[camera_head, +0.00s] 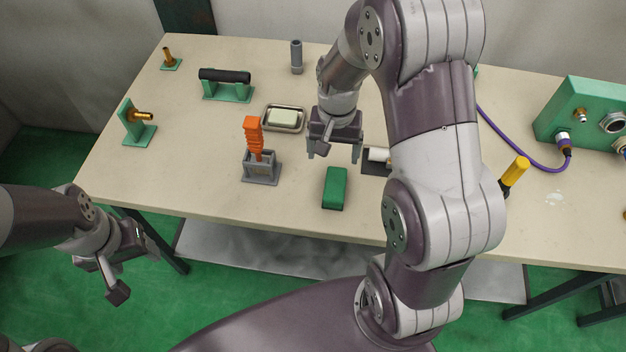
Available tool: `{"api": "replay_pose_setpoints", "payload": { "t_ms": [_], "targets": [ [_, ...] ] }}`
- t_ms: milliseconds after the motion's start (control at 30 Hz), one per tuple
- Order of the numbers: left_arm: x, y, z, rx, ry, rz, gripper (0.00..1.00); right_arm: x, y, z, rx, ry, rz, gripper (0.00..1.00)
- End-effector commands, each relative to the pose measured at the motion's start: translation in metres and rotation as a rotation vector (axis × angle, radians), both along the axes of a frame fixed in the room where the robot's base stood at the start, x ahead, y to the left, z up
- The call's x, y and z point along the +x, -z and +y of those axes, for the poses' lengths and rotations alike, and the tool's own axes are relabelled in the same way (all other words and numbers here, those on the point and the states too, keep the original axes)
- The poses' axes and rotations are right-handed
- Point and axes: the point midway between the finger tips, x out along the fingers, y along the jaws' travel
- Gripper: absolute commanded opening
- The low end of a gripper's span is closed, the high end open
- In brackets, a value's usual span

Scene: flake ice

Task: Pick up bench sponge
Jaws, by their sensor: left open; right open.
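A dark green block (335,188), which looks like the bench sponge, lies flat near the front edge of the table. A pale green-white bar (282,117) sits in a shallow metal dish (268,128) further back; I cannot tell for sure which of the two is the sponge. My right gripper (334,152) is open and empty, pointing down just behind the green block and apart from it in the picture. My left gripper (135,270) is open and empty, off the table's front left side over the green floor.
An orange-handled tool (253,136) stands in a grey holder (262,172) left of the block. A dark tray with a white cylinder (378,155) is close on the right, partly hidden by my arm. A yellow handle (516,170) and green connector box (582,112) are further right.

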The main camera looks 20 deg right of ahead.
Motion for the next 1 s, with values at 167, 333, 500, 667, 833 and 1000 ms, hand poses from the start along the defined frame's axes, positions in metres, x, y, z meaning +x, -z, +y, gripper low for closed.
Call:
{"api": "replay_pose_setpoints", "payload": {
  "t_ms": [167, 333, 500, 667, 833, 1000],
  "targets": [
    [0.000, -0.003, 0.000, 0.000, 0.000, 0.000, 0.63, -0.003, 0.035, 0.000, 0.002, 0.015, 0.011, 0.85],
    [0.000, -0.005, 0.000, 0.000, 0.000, 0.000, 0.63, -0.002, 0.067, 0.000, 0.001, 0.014, 0.007, 0.85],
    [0.000, -0.011, 0.000, 0.000, 0.000, 0.000, 0.63, -0.005, 0.088, -0.001, 0.001, 0.014, 0.010, 0.85],
    [0.000, -0.016, 0.000, 0.000, 0.000, 0.000, 0.63, -0.007, 0.117, -0.002, 0.001, 0.013, 0.007, 0.85],
    [0.000, -0.015, 0.000, 0.000, 0.000, 0.000, 0.63, -0.006, 0.126, -0.002, 0.001, 0.013, 0.003, 0.85],
    [0.000, -0.015, 0.000, 0.000, 0.000, 0.000, 0.63, -0.006, 0.126, -0.002, 0.001, 0.013, 0.004, 0.69]
  ]
}}
